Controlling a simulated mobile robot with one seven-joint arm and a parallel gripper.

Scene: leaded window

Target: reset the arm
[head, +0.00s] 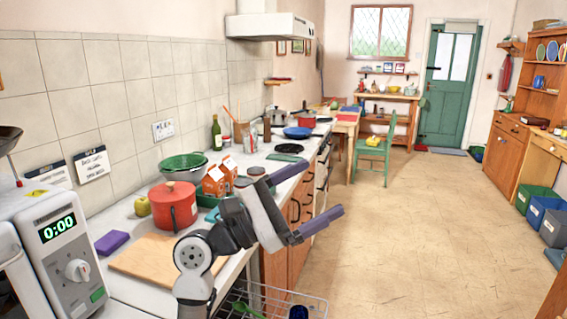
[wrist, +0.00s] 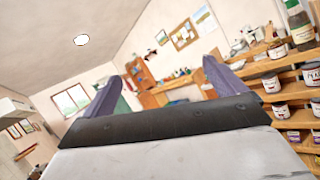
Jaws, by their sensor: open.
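My gripper (head: 324,184) is open and empty in the head view. It hangs in the air in front of the counter's edge, its two purple fingers spread wide and pointing right, away from the counter. In the wrist view, the fingers of my gripper (wrist: 162,72) stand apart with nothing between them, and the room shows tilted behind. My grey arm reaches up from the bottom of the head view and hides part of the counter front.
The counter holds a red pot (head: 172,207), a cutting board (head: 150,262), a purple sponge (head: 112,242) and cartons (head: 219,178). A microwave (head: 62,245) stands at left. An open wire rack (head: 280,302) lies below my arm. The floor (head: 430,230) at right is clear.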

